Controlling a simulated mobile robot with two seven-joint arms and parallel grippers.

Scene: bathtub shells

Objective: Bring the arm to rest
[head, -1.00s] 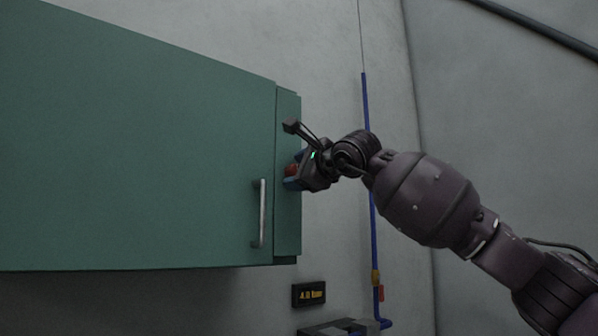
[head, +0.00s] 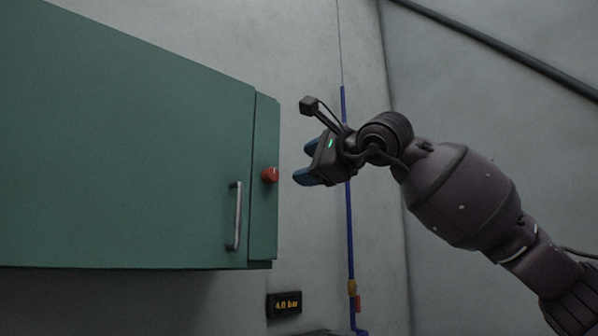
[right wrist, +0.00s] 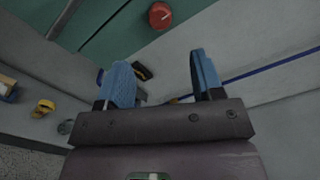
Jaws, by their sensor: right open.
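My right gripper (head: 303,163) is open and empty, with blue fingers, just right of the green cabinet. A red knob (head: 270,174) sticks out of the cabinet's narrow side panel, and a clear gap lies between it and the fingertips. In the right wrist view the two blue fingers of my right gripper (right wrist: 160,75) stand apart, and the red knob (right wrist: 160,15) is beyond them at the top. My left gripper is not in view.
The green cabinet (head: 120,140) fills the left, with a metal bar handle (head: 235,215). A blue pipe (head: 349,235) runs up the grey wall behind my right arm. A dark pipe (head: 500,45) crosses the upper right.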

